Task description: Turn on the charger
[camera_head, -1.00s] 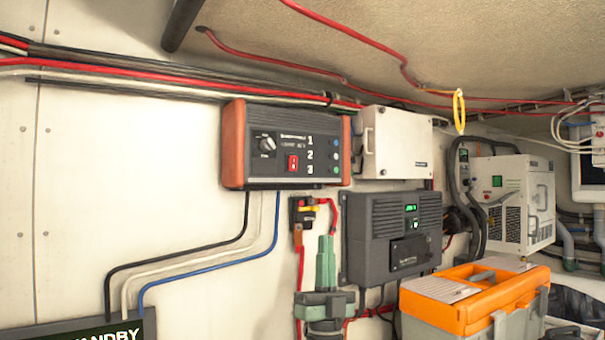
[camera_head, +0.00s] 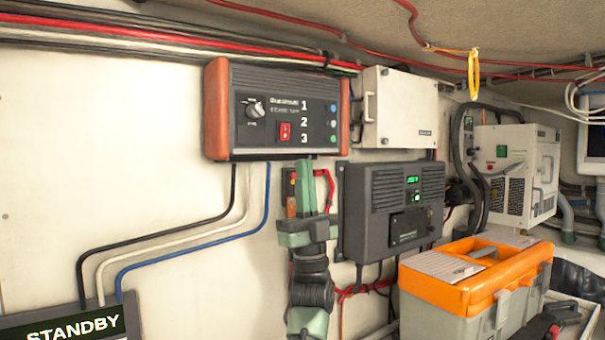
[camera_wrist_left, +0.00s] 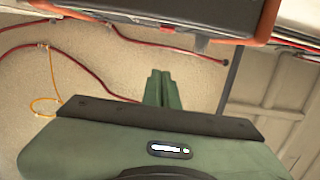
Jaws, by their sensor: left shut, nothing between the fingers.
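A dark box with orange end caps (camera_head: 260,143), apparently the charger, is fixed to the wall. Its face has a round knob (camera_head: 254,109), a red rocker switch (camera_head: 285,131), the numbers 1, 2, 3 and small round lamps at right. I cannot tell the switch position. My green left gripper (camera_head: 306,167) is shut and empty, pointing up, with its tips near the box's lower edge, below and right of the red switch. In the left wrist view the shut fingers (camera_wrist_left: 158,88) point toward the underside of the box (camera_wrist_left: 200,14). My right gripper is not in view.
A grey unit with a green display (camera_head: 393,210) sits right of my gripper, below a white box (camera_head: 399,108). An orange-lidded toolbox (camera_head: 420,284) stands lower right. A STANDBY sign (camera_head: 70,328) is lower left. Cables (camera_head: 190,218) run from the box; bare wall lies left.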

